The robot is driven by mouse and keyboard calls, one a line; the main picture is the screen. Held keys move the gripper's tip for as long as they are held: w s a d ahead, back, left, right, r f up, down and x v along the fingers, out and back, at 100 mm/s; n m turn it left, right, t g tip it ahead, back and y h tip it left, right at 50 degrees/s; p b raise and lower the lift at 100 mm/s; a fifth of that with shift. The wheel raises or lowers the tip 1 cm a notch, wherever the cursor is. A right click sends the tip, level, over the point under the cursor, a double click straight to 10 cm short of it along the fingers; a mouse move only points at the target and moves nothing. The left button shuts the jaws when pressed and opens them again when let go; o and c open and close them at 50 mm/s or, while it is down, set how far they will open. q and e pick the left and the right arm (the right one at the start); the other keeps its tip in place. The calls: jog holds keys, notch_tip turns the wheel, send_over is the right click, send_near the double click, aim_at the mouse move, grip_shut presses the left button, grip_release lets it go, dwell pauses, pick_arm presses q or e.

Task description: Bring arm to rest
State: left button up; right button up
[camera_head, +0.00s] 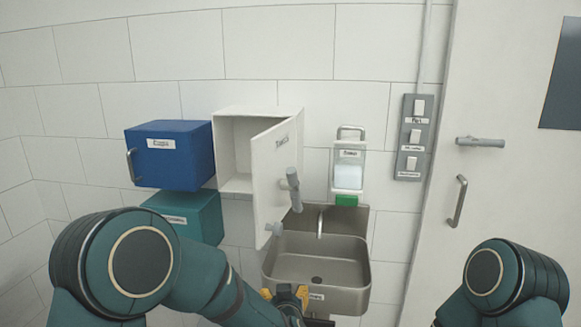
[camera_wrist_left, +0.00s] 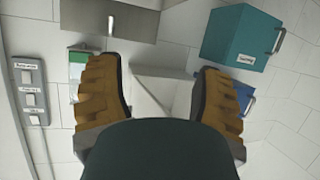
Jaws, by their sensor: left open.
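My left arm comes in from the left in the head view. Its left gripper (camera_head: 286,294), with yellow fingers, is low in the picture, in front of the sink's lower left edge. In the left wrist view the two fingers of the left gripper (camera_wrist_left: 160,80) stand wide apart with nothing held between them. The white cabinet (camera_wrist_left: 160,92) shows in the gap behind them. Of my right arm (camera_head: 505,285) only a rounded link shows at the lower right; its gripper is outside both views.
The white cabinet (camera_head: 232,150) has its door (camera_head: 275,170) swung open, jutting out above the metal sink (camera_head: 320,262). A blue box (camera_head: 172,155) and a teal box (camera_head: 195,215) hang left. A dispenser (camera_head: 348,170), switch panel (camera_head: 411,137) and door with handles (camera_head: 480,142) are right.

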pick_arm(q)
jog(key=s+a+f+g+h, duration=0.1)
jog(key=s+a+f+g, duration=0.15)
jog(key=f, duration=0.35)
jog(key=s+a+f+g+h, duration=0.1)
jog(key=s+a+f, duration=0.15)
jog(key=f, duration=0.25)
jog(key=s+a+f+g+h, duration=0.1)
jog(key=s+f+g, duration=0.3)
jog(key=s, duration=0.6)
jog(key=s+a+f+g+h, duration=0.1)
jog(key=s+f+g, duration=0.3)
jog(key=s+f, duration=0.4)
jog(key=shift+s+a+n+h, duration=0.3)
jog(key=shift+s+a, duration=0.5)
jog(key=shift+s, duration=0.45)
